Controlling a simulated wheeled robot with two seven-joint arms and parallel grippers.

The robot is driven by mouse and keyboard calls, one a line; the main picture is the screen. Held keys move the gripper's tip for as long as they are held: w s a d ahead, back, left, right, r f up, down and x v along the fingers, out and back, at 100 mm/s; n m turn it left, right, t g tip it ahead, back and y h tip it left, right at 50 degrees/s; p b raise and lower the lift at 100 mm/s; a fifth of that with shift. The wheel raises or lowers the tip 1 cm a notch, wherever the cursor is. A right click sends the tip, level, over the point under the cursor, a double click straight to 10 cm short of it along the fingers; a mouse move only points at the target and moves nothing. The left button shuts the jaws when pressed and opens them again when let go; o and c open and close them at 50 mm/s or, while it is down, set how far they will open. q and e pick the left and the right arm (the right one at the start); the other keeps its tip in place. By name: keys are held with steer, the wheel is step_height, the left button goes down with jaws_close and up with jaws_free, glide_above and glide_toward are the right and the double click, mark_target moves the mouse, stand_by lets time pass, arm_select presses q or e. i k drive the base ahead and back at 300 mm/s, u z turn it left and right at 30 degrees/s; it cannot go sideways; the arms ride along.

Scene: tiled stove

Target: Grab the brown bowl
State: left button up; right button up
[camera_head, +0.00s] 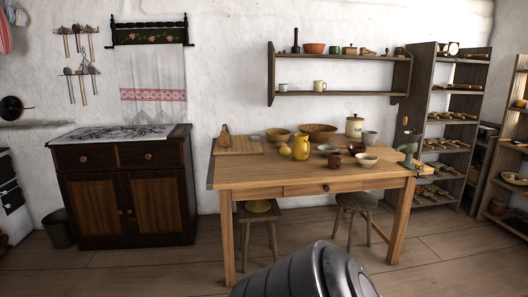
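A wide brown bowl (318,130) sits at the back of the wooden table (310,178), right of the middle. A lighter, yellowish-brown bowl (278,134) stands to its left. A smaller orange-brown bowl (314,48) is on top of the wall shelf. Neither of my grippers shows. A dark grey rounded part of my own body fills the bottom middle of the view, in front of the table.
A yellow jug (301,147), a dark brown mug (334,160) and a pale bowl (366,160) stand in front of the brown bowl. A lidded canister (354,126) is to its right. Two stools (357,203) stand under the table. The floor in front is mostly clear.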

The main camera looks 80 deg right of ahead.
mark_target(354, 150)
steer(key=z, duration=3.2)
